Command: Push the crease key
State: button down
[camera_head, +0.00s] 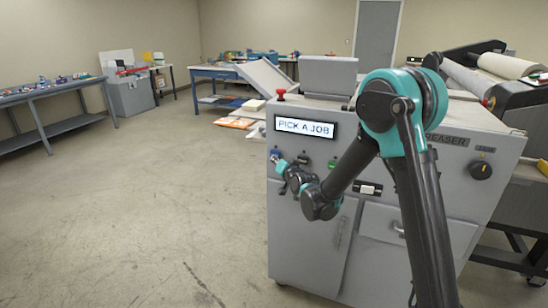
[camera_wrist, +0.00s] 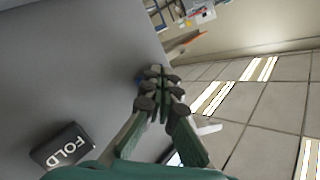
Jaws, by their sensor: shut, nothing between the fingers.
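A grey creaser machine (camera_head: 365,235) fills the right of the head view, its lit display (camera_head: 304,126) reading PICK A JOB. Below the display is a row of small dark label plates with keys. A blue key (camera_head: 274,158) is at the left and a green key (camera_head: 331,166) at the right. No label reading crease can be made out on them. My gripper (camera_head: 282,164) is shut and empty, close to the blue key. In the wrist view its fingertips (camera_wrist: 158,80) partly hide a blue patch (camera_wrist: 138,82); contact cannot be told. A FOLD plate (camera_wrist: 62,148) is lower left.
A red knob (camera_head: 281,93) stands on the machine's top left. A black dial (camera_head: 480,171) and a white rocker switch (camera_head: 368,189) are on its front. A roll machine (camera_head: 470,75) stands behind at right. Open floor (camera_head: 150,210) lies to the left.

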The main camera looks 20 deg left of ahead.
dwell(0.6)
jog(key=shift+s, duration=0.4)
jog(key=s, duration=0.6)
jog(key=shift+a, duration=0.25)
